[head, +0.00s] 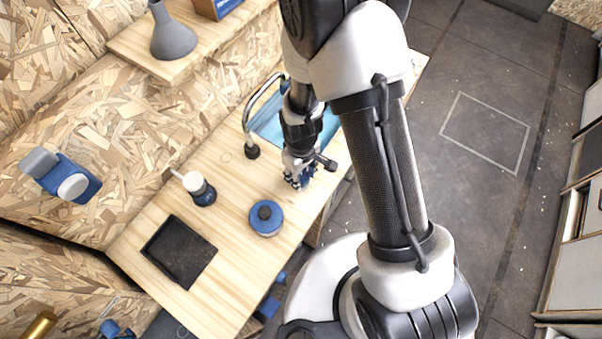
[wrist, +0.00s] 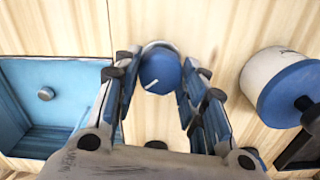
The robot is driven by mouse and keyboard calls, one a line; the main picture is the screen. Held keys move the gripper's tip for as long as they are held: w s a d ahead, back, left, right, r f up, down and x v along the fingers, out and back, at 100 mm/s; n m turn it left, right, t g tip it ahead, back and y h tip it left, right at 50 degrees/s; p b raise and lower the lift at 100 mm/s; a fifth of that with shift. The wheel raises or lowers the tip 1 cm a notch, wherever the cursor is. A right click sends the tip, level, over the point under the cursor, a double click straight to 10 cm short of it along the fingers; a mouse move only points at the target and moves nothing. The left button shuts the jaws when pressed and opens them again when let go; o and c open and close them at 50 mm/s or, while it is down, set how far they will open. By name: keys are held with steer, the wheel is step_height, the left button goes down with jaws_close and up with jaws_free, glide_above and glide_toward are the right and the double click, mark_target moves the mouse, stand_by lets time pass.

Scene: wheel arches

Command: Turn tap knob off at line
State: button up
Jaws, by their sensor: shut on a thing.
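The tap knob (wrist: 161,66) is a round blue knob with a silvery rim, set on the pale wood counter. A short white line on its face runs slantwise toward its lower left edge. My gripper (wrist: 162,76) has its fingers on both sides of the knob and is shut on it. A short dark mark (wrist: 156,145) lies on the wood below the knob in the wrist view. In the head view my gripper (head: 298,180) is low over the counter beside the sink and hides the knob. The chrome tap (head: 256,108) arches behind it.
The blue sink (head: 268,126) is just beyond my gripper, and its basin shows at left in the wrist view (wrist: 60,125).

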mark_target(301, 176)
steer(key=shift+n, duration=0.4)
steer(key=o, duration=1.1)
steer(key=shift+c, duration=0.2)
steer(key=shift+r, duration=0.1)
step_height(301, 176, up, 12)
stand_by(0.3)
